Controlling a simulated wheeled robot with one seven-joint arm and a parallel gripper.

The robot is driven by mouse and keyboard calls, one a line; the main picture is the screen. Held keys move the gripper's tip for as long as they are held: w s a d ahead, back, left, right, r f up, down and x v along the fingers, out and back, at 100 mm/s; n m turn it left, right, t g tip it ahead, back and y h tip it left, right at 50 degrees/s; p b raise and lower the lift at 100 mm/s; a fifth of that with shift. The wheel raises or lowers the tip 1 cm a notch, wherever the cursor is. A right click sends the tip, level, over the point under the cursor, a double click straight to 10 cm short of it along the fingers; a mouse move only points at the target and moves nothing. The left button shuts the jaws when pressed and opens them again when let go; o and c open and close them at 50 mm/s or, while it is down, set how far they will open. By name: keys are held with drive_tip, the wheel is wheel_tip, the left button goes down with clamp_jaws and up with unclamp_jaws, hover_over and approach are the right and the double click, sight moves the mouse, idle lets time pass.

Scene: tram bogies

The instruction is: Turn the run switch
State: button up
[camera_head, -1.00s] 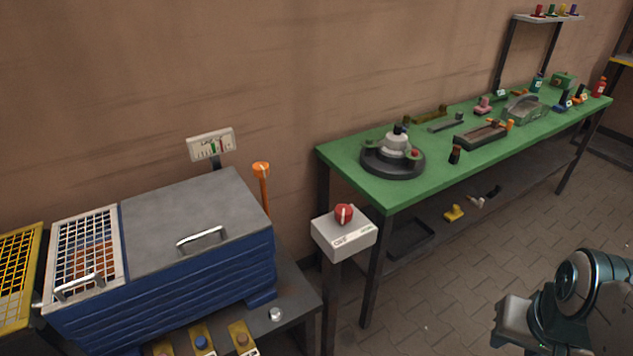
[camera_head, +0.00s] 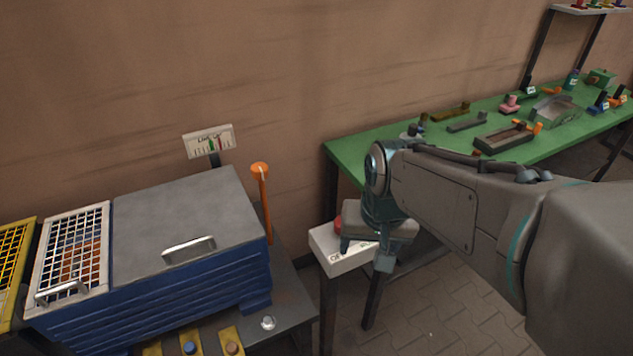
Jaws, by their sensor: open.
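The run switch is a red knob (camera_head: 338,226) on top of a light grey box (camera_head: 343,262) on a dark post, between the blue machine and the green bench. Only the knob's left edge shows; my gripper covers the rest. My gripper (camera_head: 362,246) is over the right part of the box, with its fingers pointing down, one at the knob's right side and one past the box's right edge. The jaws are open. Whether a finger touches the knob cannot be told. The knob's pointer is hidden.
The blue machine (camera_head: 180,285) with a grey lid and an orange-topped lever (camera_head: 262,200) stands left of the post. A gauge (camera_head: 209,142) stands behind it. The green bench (camera_head: 350,155) with several parts on it is behind my arm. Paved floor is free at lower right.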

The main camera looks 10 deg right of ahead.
drive_tip(key=w+r+m+g+p, duration=0.2)
drive_tip(key=w+m+p, duration=0.8)
drive_tip(key=w, duration=0.7)
drive_tip(key=shift+m, duration=0.5)
wheel_tip(320, 180, down, 14)
drive_tip(key=shift+w+d+f, duration=0.1)
drive_tip(key=c, duration=1)
